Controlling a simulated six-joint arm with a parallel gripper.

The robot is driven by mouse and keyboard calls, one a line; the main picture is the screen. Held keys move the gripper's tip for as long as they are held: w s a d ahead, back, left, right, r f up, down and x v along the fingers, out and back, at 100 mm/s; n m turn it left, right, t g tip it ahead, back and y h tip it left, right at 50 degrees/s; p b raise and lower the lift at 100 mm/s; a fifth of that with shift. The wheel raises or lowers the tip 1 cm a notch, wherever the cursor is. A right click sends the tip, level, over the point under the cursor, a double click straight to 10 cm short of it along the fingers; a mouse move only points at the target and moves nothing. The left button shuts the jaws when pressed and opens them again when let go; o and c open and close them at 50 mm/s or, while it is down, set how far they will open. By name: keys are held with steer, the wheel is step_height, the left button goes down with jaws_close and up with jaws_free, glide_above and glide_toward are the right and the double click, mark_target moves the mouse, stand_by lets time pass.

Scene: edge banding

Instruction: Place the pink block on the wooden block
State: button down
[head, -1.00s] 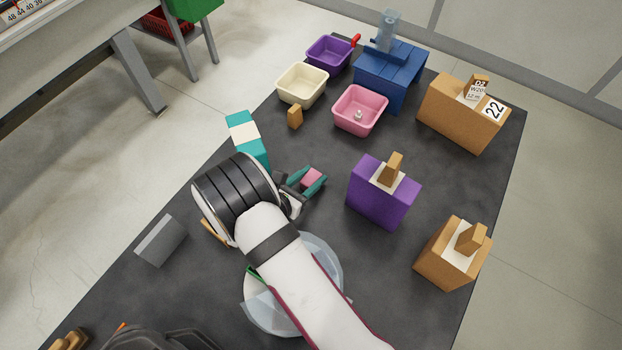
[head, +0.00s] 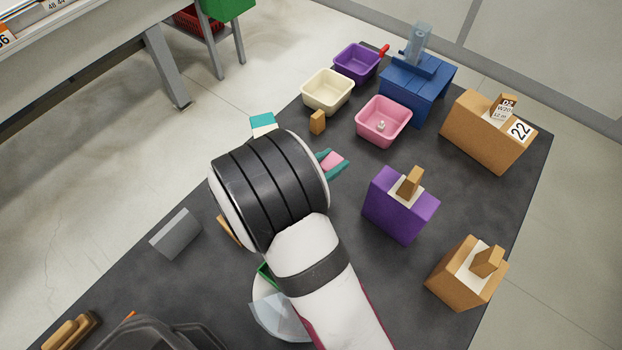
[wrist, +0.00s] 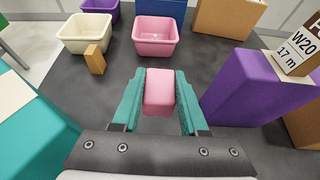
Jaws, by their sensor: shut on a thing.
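The pink block (wrist: 160,93) is between the teal fingers of my gripper (wrist: 158,84), which is shut on it. In the head view the pink block (head: 333,162) shows only partly beyond my wrist, with the fingertips of my gripper (head: 334,164) around it. A small wooden block (head: 318,122) stands on the dark table by the cream bin; it also shows in the wrist view (wrist: 95,59), ahead and left of my gripper. Larger wooden blocks stand at the back right (head: 478,140) and front right (head: 457,285), each with a smaller wooden piece on top.
A purple block (head: 390,212) stands right of my gripper, with a wooden piece on it. Pink (head: 383,140), cream (head: 327,106) and purple (head: 357,77) bins stand ahead. A teal-and-white block (head: 263,122) is at the left, partly hidden by my wrist. Bare table lies ahead.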

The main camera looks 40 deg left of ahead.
steer(key=shift+r, duration=0.3)
steer(key=s+a+r+n+g+y, duration=0.15)
steer(key=s+r+n+y, duration=0.4)
steer(key=s, duration=0.75)
steer(key=shift+t+y, duration=0.25)
steer(key=shift+y, duration=0.1)
steer(key=s+a+f, duration=0.4)
steer(key=a, duration=0.1)
steer(key=s+a+f, duration=0.2)
steer(key=a, duration=0.1)
steer(key=shift+s+a+f, duration=0.1)
steer(key=shift+s, duration=0.3)
step_height(320, 180, down, 4)
steer(key=shift+s+a+f, duration=0.1)
steer(key=shift+s+a, duration=0.05)
steer(key=shift+f, duration=0.1)
steer(key=shift+c, duration=2.2)
jaws_free()
steer(key=v, duration=1.2)
